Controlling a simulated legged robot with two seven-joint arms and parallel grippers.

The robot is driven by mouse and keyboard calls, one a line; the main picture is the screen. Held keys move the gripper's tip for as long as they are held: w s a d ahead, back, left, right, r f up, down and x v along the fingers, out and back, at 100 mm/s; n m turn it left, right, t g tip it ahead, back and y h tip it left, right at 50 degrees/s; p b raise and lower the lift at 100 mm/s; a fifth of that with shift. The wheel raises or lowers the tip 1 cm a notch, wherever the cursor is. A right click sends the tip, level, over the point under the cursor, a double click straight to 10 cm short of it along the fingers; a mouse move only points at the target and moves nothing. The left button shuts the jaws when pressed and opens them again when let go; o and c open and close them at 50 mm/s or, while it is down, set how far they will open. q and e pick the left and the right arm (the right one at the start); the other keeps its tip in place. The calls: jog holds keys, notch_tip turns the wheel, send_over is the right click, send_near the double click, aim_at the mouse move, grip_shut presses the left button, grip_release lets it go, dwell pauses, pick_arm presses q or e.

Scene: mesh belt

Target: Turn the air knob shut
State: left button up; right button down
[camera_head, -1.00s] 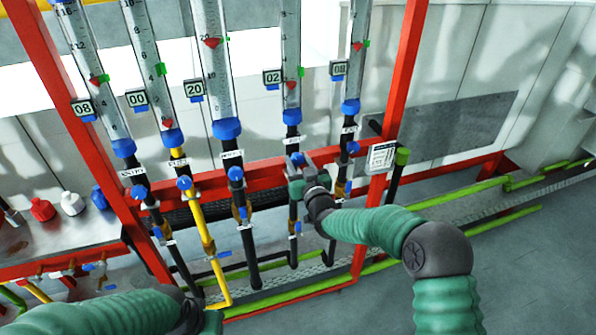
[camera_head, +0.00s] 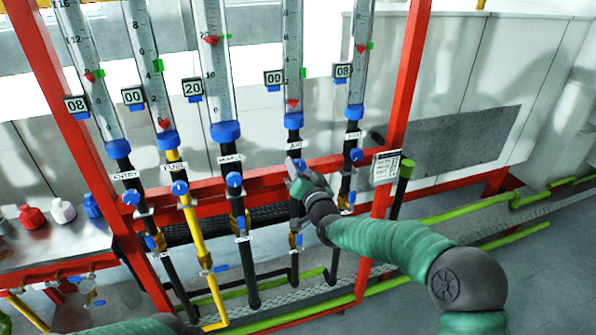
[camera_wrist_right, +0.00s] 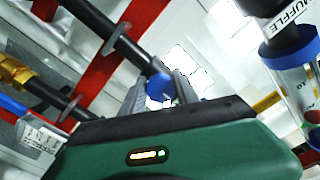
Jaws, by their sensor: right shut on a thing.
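The air knob is a small blue knob on the fourth pipe, below the air tube (camera_head: 292,70); it shows in the right wrist view (camera_wrist_right: 160,87). My right gripper (camera_head: 298,172) is shut on it, with one finger on each side in the wrist view (camera_wrist_right: 160,92). In the head view the gripper hides most of the knob. The display (camera_head: 273,78) beside the air tube reads 00. The red float (camera_head: 292,103) sits near the tube's bottom, below the green marker (camera_head: 302,73). My left gripper is out of view; only part of that arm shows at the bottom left.
Other blue knobs sit close by on the neighbouring pipes, such as the third-pipe knob (camera_head: 234,180) and the fifth-pipe knob (camera_head: 357,155). A red frame post (camera_head: 404,85) stands to the right. Small bottles (camera_head: 62,210) stand at the left.

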dwell(0.3)
jog(key=c, duration=0.9)
grip_release()
jog(key=shift+d, duration=0.15)
jog(key=b+v, duration=0.2)
jog(key=v, duration=1.4)
jog(key=shift+s+b, duration=0.3)
jog(key=shift+s, duration=0.05)
jog(key=shift+d, duration=0.1)
